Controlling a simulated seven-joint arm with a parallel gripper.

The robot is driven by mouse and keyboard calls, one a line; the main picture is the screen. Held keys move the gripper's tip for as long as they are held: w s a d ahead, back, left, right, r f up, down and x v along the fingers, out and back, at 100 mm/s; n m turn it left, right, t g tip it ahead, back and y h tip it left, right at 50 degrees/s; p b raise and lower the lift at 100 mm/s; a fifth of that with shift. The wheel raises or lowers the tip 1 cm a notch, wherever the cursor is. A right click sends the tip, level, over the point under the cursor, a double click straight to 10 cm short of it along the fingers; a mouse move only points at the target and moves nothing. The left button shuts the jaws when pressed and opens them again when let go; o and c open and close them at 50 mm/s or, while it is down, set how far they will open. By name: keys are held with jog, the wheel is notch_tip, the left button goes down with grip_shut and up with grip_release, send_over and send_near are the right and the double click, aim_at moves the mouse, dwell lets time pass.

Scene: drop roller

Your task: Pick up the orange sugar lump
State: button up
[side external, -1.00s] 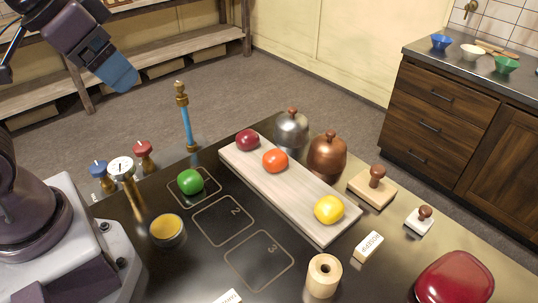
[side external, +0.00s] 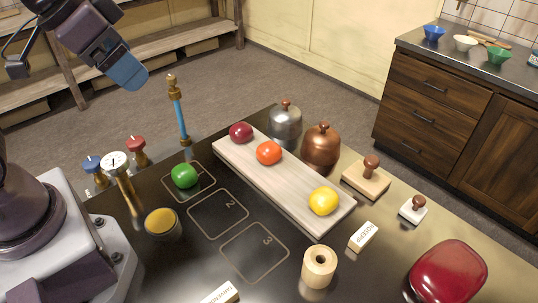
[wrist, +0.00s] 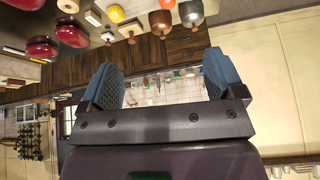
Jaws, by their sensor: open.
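The orange sugar lump (side external: 269,153) is a rounded, smooth piece on a pale wooden board (side external: 300,199). It sits between a dark red lump (side external: 241,132) and a yellow lump (side external: 323,201), apart from both. My gripper (side external: 128,74) is high above the floor at the upper left of the side view, well away from the orange lump. In the wrist view my gripper (wrist: 165,78) has its two blue fingers spread wide with nothing between them. That view looks across the room; I cannot clearly make out the orange lump there.
A silver dome (side external: 285,121) and a copper dome (side external: 322,147) stand behind the board, close to the orange lump. A green lump (side external: 185,176) sits in a marked square. A blue and brass post (side external: 180,112) stands at the table's far-left edge. Squares 2 and 3 are empty.

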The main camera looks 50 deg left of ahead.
jog(key=w+d+f+m, duration=0.2)
jog(key=w+f+m, duration=0.3)
jog(key=w+f, duration=0.3)
jog(key=m+t+y, duration=0.1)
jog(key=m+t, duration=0.5)
jog(key=m, duration=1.8)
send_near(261, 151)
jog(key=shift+s+a+f, duration=0.5)
jog(key=shift+s+a, duration=0.3)
jog(key=m, duration=0.2)
jog(key=m+t+h, duration=0.1)
jog(key=m, duration=0.2)
jog(key=shift+s+d+m+t, duration=0.1)
jog(key=shift+d+m+t, duration=0.2)
jog(key=shift+d+m, duration=0.1)
jog(key=shift+f+h, duration=0.1)
jog(key=shift+h, duration=0.2)
jog(key=shift+m, duration=0.3)
jog(key=x, duration=0.7)
jog(key=shift+w, duration=0.25)
jog(key=shift+x, duration=2.7)
jog(key=shift+a, duration=0.15)
jog(key=c, duration=1)
